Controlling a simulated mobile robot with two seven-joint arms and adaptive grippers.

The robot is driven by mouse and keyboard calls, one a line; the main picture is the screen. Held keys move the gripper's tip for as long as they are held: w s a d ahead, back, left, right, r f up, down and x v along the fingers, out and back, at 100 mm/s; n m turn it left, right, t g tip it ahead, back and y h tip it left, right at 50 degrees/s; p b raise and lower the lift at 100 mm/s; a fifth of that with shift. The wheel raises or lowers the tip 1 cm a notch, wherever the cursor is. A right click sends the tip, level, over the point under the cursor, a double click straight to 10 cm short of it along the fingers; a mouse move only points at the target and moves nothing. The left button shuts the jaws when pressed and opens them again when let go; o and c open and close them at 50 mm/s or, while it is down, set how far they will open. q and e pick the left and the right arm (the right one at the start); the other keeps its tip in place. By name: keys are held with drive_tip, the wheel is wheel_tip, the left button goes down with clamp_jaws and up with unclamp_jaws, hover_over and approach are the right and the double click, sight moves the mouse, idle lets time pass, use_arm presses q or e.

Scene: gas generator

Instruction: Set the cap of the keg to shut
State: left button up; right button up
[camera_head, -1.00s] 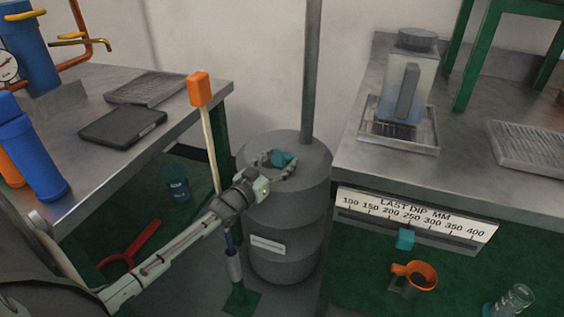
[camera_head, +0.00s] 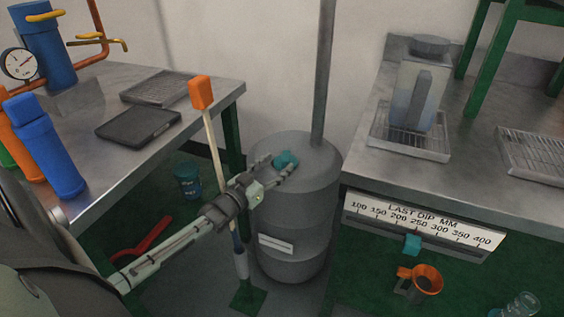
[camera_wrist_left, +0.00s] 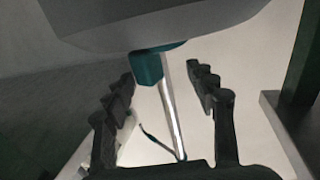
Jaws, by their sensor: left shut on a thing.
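The grey keg (camera_head: 292,220) stands on the floor between the two benches. Its small teal cap (camera_head: 286,158) is on the keg's top, partly hidden by my fingers; I cannot tell whether it is fully seated. My left gripper (camera_head: 276,168) reaches in from the left over the keg top, its fingers at the cap. It is shut on the cap, though its fingers look well apart in the left wrist view (camera_wrist_left: 172,95). There a teal piece (camera_wrist_left: 148,68) shows beside the left finger, under a large grey body. My right gripper is out of view.
A grey vertical pole (camera_head: 323,70) rises behind the keg. The right bench (camera_head: 470,185) carries a dip scale (camera_head: 420,222) with a teal slider (camera_head: 411,245), close to the keg.

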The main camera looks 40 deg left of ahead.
use_arm(q)
drive_tip(key=s+a, duration=0.1)
drive_tip(key=s, duration=0.1)
drive_tip(key=s+a+p, duration=0.1)
drive_tip(key=s, duration=0.1)
drive_tip(key=shift+a+f, duration=0.1)
drive_tip(key=shift+f, duration=0.05)
drive_tip(key=shift+p, duration=0.3)
drive_tip(key=shift+a, duration=0.1)
drive_tip(key=shift+s, duration=0.1)
